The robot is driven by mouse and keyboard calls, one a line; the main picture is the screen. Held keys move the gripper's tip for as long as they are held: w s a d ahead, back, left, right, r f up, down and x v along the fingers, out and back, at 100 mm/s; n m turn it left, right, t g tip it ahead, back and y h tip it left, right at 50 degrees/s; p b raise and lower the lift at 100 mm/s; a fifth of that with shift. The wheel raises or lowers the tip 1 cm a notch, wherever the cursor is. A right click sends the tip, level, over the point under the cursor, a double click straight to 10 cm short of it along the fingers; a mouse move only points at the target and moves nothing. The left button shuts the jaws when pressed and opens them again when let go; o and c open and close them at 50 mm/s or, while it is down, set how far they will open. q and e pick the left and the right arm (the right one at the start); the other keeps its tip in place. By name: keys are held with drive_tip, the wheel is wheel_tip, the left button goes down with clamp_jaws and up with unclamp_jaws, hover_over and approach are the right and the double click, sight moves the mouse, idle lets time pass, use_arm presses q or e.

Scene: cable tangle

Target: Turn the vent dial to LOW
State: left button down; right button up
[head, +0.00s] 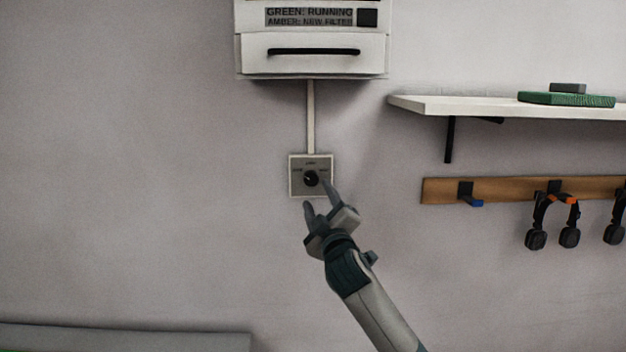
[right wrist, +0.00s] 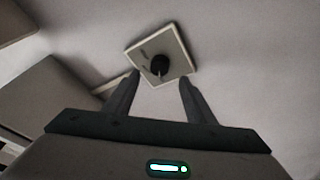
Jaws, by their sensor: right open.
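The vent dial (head: 311,178) is a round black knob on a square grey wall plate (head: 296,189) with a pale rim. A small light mark shows on the knob. The plate's lettering is too small to read. My right gripper (head: 319,196) is open just below and to the right of the dial, its fingers pointing up toward it. In the right wrist view the dial (right wrist: 160,66) sits ahead of and between the open fingertips (right wrist: 160,78), with nothing held. I cannot tell if a finger touches the plate. My left gripper is not in view.
A white wall unit (head: 312,55) with a dark handle hangs above, joined to the plate by a pale conduit (head: 310,115). At right are a white shelf (head: 450,105) and a wooden hook rail (head: 500,190) with headsets (head: 553,220). The wall left of the plate is bare.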

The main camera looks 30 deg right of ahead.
sight(311, 181)
drive_tip(key=p+x, duration=0.2)
drive_tip(key=x, duration=0.5)
drive_tip(key=shift+s, duration=0.1)
drive_tip(key=shift+f, duration=0.1)
drive_tip(key=c, duration=1)
